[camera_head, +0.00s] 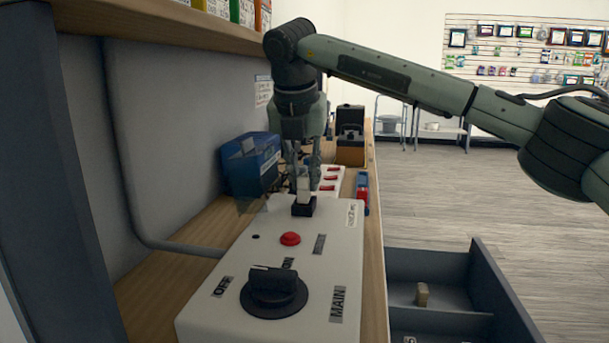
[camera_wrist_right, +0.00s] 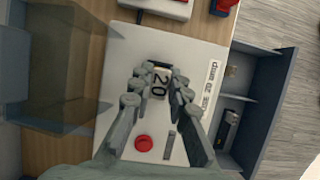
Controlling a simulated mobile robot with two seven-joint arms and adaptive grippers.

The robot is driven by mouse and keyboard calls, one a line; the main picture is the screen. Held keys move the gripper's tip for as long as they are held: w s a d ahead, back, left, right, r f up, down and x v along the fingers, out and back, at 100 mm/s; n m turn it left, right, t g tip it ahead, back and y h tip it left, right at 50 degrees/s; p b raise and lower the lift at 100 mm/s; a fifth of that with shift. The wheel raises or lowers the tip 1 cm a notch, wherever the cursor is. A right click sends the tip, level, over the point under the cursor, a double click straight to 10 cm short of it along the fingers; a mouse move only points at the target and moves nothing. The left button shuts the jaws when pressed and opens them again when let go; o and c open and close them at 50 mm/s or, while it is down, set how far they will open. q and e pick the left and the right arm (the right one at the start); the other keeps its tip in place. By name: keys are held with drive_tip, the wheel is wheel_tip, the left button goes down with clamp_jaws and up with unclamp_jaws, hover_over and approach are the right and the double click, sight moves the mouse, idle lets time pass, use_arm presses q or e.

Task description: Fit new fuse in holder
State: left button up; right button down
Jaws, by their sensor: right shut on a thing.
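My right gripper (camera_head: 303,182) points down over the white switch box and is shut on a pale fuse (camera_head: 303,188). In the right wrist view the fuse (camera_wrist_right: 160,86) shows a "20" on its top between the fingers of my right gripper (camera_wrist_right: 161,76). The black fuse holder (camera_head: 303,207) is on the box top directly below the fuse. In the wrist view the holder (camera_wrist_right: 159,65) shows only as a dark edge by the fuse. I cannot tell whether the fuse is seated in it. My left gripper is not in view.
The white switch box (camera_head: 215,305) has a red button (camera_head: 290,239) and a black knob (camera_head: 274,291). A blue case (camera_head: 250,163) stands behind to the left. An open grey drawer (camera_head: 430,265) at the right holds a small tan block (camera_head: 422,294). A shelf overhangs the bench.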

drive_tip(key=shift+f+b, duration=0.8)
drive_tip(key=shift+f, duration=0.2)
drive_tip(key=c, duration=1.4)
unclamp_jaws()
drive_tip(key=shift+o, duration=0.2)
drive_tip(key=v, duration=1.2)
